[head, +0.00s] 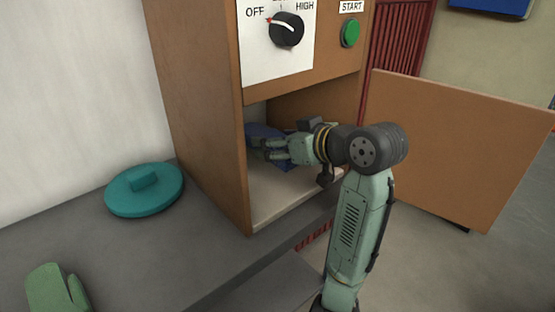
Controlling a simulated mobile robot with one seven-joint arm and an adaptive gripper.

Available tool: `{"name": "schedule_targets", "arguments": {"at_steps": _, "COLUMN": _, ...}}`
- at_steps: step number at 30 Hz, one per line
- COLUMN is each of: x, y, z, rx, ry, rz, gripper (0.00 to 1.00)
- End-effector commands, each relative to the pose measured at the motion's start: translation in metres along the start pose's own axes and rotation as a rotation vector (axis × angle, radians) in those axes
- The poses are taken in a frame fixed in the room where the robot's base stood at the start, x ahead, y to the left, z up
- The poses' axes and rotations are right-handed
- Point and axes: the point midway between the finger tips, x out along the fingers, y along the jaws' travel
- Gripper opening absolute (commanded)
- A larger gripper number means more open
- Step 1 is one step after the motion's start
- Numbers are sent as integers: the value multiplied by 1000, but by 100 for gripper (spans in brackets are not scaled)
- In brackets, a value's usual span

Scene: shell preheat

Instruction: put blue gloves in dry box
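The dry box is a brown wooden cabinet (205,120) with its door (455,145) swung open to the right. Blue gloves (286,164) are inside, towards the back left above the pale floor. Part of the blue also shows above my fingers. My gripper (264,149) reaches in through the opening from the right, with its fingers at the gloves and overlapping them in view. My fingers and hand hide part of the gloves. I cannot tell whether the fingers are closed on them or whether the gloves rest on the floor.
A dial (287,29) with its red mark near OFF and a green START button (351,33) are above the opening. A teal round lid (145,191) and a green mitt (55,290) lie on the grey counter (165,255). The counter between them is clear.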

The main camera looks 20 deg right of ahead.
Motion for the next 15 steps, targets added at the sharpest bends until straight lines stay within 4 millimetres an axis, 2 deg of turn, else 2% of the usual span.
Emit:
{"name": "schedule_targets", "arguments": {"at_steps": 3, "x": 5, "y": 2, "z": 17, "rx": 7, "ry": 0, "rz": 3, "gripper": 26}}
{"name": "schedule_targets", "arguments": {"at_steps": 8, "x": 9, "y": 1, "z": 27, "rx": 5, "ry": 0, "rz": 2, "gripper": 26}}
{"name": "schedule_targets", "arguments": {"at_steps": 13, "x": 18, "y": 1, "z": 49, "rx": 7, "ry": -1, "rz": 0, "gripper": 26}}
{"name": "schedule_targets", "arguments": {"at_steps": 15, "x": 21, "y": 1, "z": 52, "rx": 7, "ry": -1, "rz": 1, "gripper": 26}}
